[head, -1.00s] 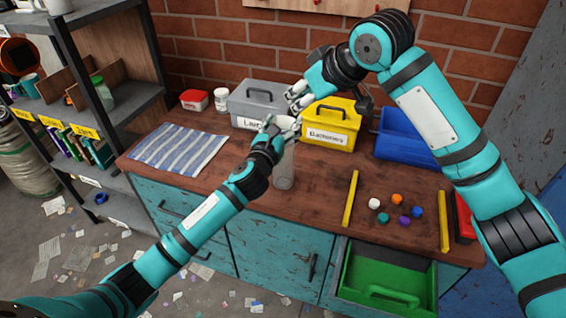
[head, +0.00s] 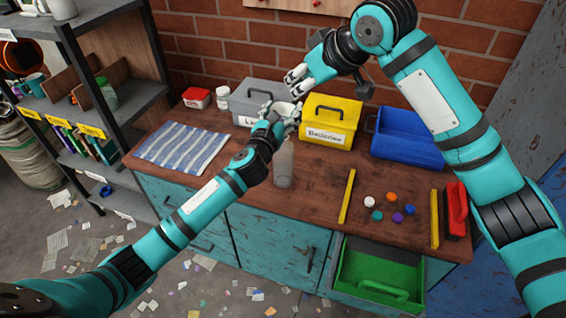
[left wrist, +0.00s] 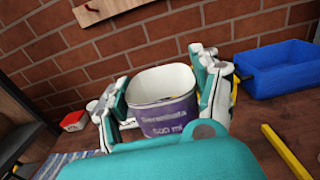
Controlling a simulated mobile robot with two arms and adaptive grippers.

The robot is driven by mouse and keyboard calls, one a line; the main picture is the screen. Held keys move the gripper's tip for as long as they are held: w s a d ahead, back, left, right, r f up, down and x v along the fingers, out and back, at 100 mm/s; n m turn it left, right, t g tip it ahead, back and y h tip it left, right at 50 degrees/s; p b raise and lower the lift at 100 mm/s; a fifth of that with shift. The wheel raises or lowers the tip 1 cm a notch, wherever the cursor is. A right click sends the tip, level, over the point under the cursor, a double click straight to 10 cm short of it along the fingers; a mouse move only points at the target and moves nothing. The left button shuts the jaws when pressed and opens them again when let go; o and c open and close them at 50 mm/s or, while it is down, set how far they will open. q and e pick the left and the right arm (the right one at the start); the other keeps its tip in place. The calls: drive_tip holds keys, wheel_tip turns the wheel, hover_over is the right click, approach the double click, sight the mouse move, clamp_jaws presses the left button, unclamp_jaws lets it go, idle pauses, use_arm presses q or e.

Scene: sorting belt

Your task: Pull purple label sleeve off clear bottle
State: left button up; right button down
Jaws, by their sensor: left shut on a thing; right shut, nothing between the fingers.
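The clear bottle (head: 284,168) stands upright on the wooden counter below my left gripper (head: 284,112). In the left wrist view, the purple label sleeve (left wrist: 166,118) is an open ring with a pale inside and printed text. My left gripper is shut on it, with fingers on both sides, and it also shows in the left wrist view (left wrist: 165,95). No bottle shows inside the ring there. In the head view the sleeve is mostly hidden by the fingers, above the bottle. My right gripper (head: 295,80) is shut and empty, just above the left one.
Behind stand a grey bin (head: 250,98), a yellow bin (head: 333,120) and a blue bin (head: 408,140). Coloured caps (head: 391,197) lie between two yellow bars (head: 347,197). A green tray (head: 380,280) sits in the open drawer. A striped cloth (head: 183,147) lies left.

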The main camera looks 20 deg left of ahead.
use_arm(q)
drive_tip(key=shift+r, duration=0.35)
drive_tip(key=shift+s+d+r+p, duration=0.1)
drive_tip(key=shift+s+d+p, duration=0.25)
drive_tip(key=shift+s+p, duration=0.25)
drive_tip(key=s+d+r+p, duration=0.1)
drive_tip(key=s+d+p, duration=0.4)
drive_tip(key=s, duration=0.9)
drive_tip(key=shift+d+r, duration=0.25)
drive_tip(key=shift+d, duration=0.95)
drive_tip(key=shift+r, duration=0.1)
